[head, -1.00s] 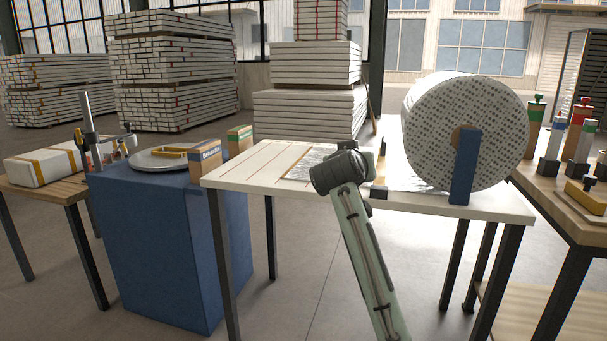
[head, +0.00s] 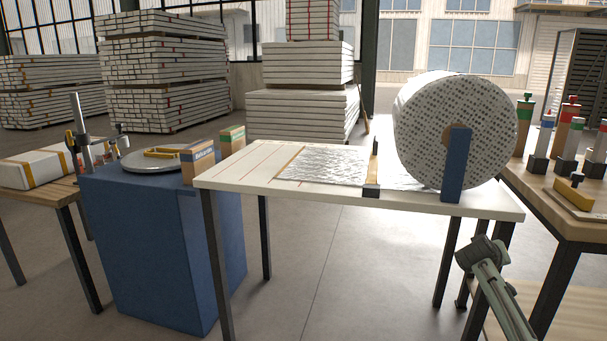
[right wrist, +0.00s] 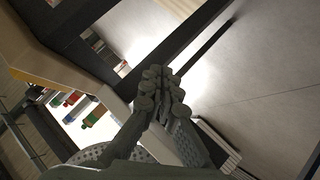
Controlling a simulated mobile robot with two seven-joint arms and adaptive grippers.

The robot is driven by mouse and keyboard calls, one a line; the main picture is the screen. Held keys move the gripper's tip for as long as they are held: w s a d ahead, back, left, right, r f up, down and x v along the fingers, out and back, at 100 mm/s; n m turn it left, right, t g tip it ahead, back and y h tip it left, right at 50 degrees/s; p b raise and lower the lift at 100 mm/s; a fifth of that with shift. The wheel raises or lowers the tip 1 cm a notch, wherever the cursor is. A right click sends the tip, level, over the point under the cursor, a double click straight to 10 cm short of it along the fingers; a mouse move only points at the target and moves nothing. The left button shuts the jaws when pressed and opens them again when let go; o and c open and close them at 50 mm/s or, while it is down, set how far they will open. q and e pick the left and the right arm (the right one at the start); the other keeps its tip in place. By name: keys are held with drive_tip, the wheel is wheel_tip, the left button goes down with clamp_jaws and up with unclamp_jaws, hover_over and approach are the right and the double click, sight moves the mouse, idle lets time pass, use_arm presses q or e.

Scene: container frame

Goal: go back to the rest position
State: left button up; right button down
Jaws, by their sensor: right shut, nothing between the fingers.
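My right gripper (right wrist: 163,76) is shut and empty in the right wrist view, its fingers close together with floor and dark table legs behind them. In the head view my right arm stands at the lower right, in front of the white table (head: 232,178) and below its top; the fingers cannot be made out there. My left gripper is not in view.
The white table holds a foil sheet (head: 325,166), a dark-ended upright strip (head: 372,189) and a large patterned roll (head: 440,110) behind a blue post (head: 456,165). A wooden bench (head: 545,192) stands right, a blue cabinet (head: 150,250) left. Open floor (head: 345,275) lies in front.

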drive_tip(key=w+a+f+n+t+y, duration=0.25)
drive_tip(key=w+a+y, duration=0.2)
drive_tip(key=a, duration=0.35)
drive_tip(key=s+a+f+g+y, duration=0.1)
drive_tip(key=s+a+f, duration=0.2)
drive_tip(key=s+f, duration=0.4)
drive_tip(key=s+a+f+g+y, duration=0.1)
drive_tip(key=s+a+f+g, duration=0.15)
drive_tip(key=s+f, duration=0.45)
drive_tip(key=s+a+f+g, duration=0.1)
drive_tip(key=s+a+f, duration=0.2)
drive_tip(key=s+f, duration=0.3)
drive_tip(key=s+a+f+g+y, duration=0.1)
drive_tip(key=s+a+f, duration=0.2)
drive_tip(key=s+f, duration=0.4)
drive_tip(key=s+a+f+g, duration=0.2)
drive_tip(key=s+f, duration=0.5)
drive_tip(key=s, duration=1.1)
drive_tip(key=shift+s+a+n, duration=0.3)
drive_tip(key=shift+a+n, duration=0.1)
drive_tip(key=shift+n, duration=0.05)
drive_tip(key=shift+y, duration=0.25)
